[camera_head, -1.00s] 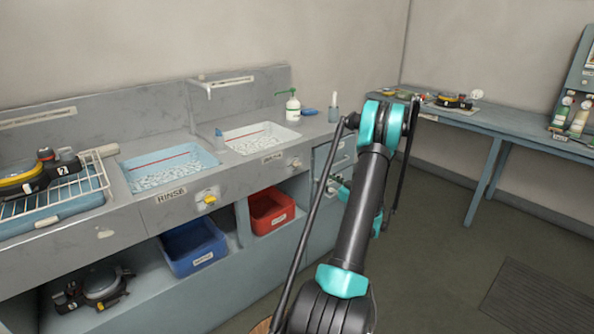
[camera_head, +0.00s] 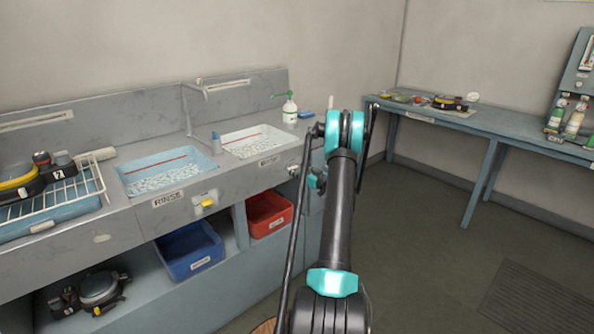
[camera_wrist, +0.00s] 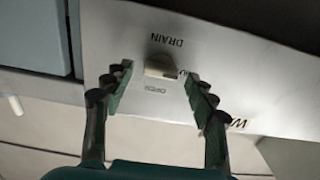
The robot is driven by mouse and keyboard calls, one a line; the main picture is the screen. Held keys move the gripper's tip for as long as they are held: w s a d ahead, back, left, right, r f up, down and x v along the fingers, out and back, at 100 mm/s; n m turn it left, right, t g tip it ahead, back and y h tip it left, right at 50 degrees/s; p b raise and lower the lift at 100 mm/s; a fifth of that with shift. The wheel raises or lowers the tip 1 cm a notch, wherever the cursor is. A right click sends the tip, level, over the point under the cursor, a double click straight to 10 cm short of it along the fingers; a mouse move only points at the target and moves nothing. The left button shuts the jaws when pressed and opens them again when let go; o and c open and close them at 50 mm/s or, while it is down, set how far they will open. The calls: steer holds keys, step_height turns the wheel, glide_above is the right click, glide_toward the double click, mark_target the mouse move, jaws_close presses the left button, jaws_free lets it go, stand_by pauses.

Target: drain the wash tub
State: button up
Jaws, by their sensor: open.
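The wash tub (camera_head: 262,152) is the white right-hand basin in the counter, holding what looks like foamy water. In the wrist view, a pale drain knob (camera_wrist: 161,66) sits on a grey panel, with upside-down "DRAIN" and "OPEN" lettering beside it. The start of another label, a "W" (camera_wrist: 237,123), shows at the right. My gripper (camera_wrist: 157,88) is open, its two fingers apart on either side of the knob's line, with the knob just beyond the tips. I see no contact. In the head view my arm mostly hides the gripper.
The rinse tub (camera_head: 165,172) with a yellow drain knob (camera_head: 208,203) is to the left. A blue bin (camera_head: 190,250) and a red bin (camera_head: 268,214) stand below. A soap bottle (camera_head: 289,110) stands behind the wash tub.

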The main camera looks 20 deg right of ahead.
steer(key=shift+w+a, duration=0.15)
steer(key=shift+w, duration=0.25)
steer(key=c, duration=1.2)
steer(key=shift+o, duration=0.2)
steer(key=shift+m, duration=0.3)
steer(key=m, duration=0.3)
steer(key=shift+m, duration=0.3)
steer(key=shift+d+f+m, duration=0.1)
steer(key=shift+d+m, duration=0.1)
steer(key=shift+m, duration=1.7)
